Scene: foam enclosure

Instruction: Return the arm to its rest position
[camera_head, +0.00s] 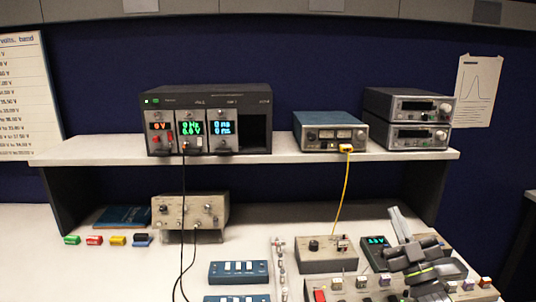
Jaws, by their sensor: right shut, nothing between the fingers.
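My right gripper (403,222) is in the lower right of the head view, above the workbench. Its grey fingers point up and away, and they are shut with nothing between them. Its dark body and wrist hide part of the panel behind and below it. My left gripper is not in view.
A shelf (100,150) carries a black instrument rack (255,95), a blue-grey box (330,133) and stacked instruments (405,105). On the bench are a beige box (190,212), blue switch boxes (238,272), a handheld meter (376,253) and small coloured blocks. A yellow cable (342,195) and black cables hang down.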

